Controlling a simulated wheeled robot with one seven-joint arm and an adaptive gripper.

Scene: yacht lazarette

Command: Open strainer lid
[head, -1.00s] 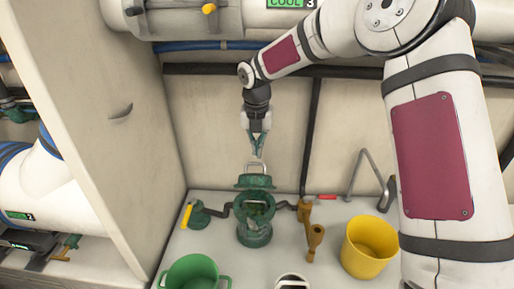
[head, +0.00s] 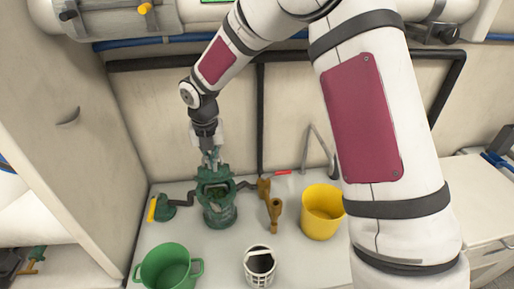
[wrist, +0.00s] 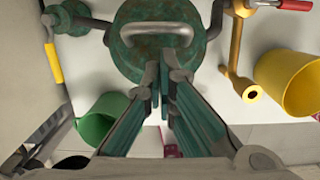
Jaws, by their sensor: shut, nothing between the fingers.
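The green strainer (head: 220,214) stands upright on the white counter, with dark green matter showing in its round front opening. Its weathered green lid (wrist: 132,62) with a grey loop handle (wrist: 157,30) fills the top of the wrist view. I cannot tell whether the lid is seated or lifted. My gripper (head: 211,164) points down at the top of the strainer, overlapping the lid area. In the wrist view my gripper (wrist: 160,62) is shut and empty, its fingertips just below the handle in the picture. Whether they touch the handle or lid is unclear.
A yellow-handled valve (head: 152,209) is left of the strainer; brass fittings (head: 275,212) and a yellow bucket (head: 322,222) are right. A green bucket (head: 168,268) and white basket (head: 260,272) stand in front. A cabinet wall (head: 70,150) bounds the left.

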